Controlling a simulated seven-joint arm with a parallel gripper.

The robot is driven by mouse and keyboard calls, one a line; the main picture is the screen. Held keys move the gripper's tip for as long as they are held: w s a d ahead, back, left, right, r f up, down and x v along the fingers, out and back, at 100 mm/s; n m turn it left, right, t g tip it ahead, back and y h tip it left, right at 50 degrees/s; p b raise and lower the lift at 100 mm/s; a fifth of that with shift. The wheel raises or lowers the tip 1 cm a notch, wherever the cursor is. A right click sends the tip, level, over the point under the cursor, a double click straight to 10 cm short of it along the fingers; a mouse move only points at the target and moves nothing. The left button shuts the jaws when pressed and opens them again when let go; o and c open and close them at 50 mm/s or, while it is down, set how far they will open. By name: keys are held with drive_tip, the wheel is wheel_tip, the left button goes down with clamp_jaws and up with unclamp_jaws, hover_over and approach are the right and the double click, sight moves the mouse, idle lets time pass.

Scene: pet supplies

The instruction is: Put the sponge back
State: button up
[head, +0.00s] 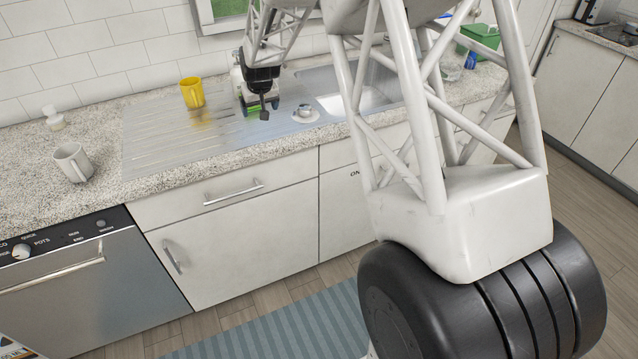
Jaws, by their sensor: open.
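My gripper (264,106) hangs down over the metal draining board, close to the back wall and left of the sink. It is small in the picture; its jaws are open. A small green piece (252,108), which looks like the sponge, shows low beside and partly behind my gripper, in or at a small pale holder (241,88). I cannot tell whether the fingers touch it. The gripper hides part of the holder.
A yellow mug (192,93) stands on the draining board (165,140) left of my gripper. A silver strainer (305,113) lies right of it, by the sink (335,103). A white mug (73,162) stands on the speckled counter. A green box (480,40) is farther right.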

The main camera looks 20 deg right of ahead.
drive_tip(key=s+a+r, duration=0.2)
drive_tip(key=s+r, duration=0.5)
drive_tip(key=s, duration=0.6)
drive_tip(key=s+a+r, duration=0.1)
drive_tip(key=s+r, duration=0.6)
drive_tip(key=s, duration=0.5)
drive_tip(key=s+a+g, duration=0.1)
drive_tip(key=s, duration=2.7)
drive_tip(key=shift+s+a+r+g, duration=0.2)
drive_tip(key=shift+s+g, duration=0.1)
drive_tip(key=shift+g, duration=0.1)
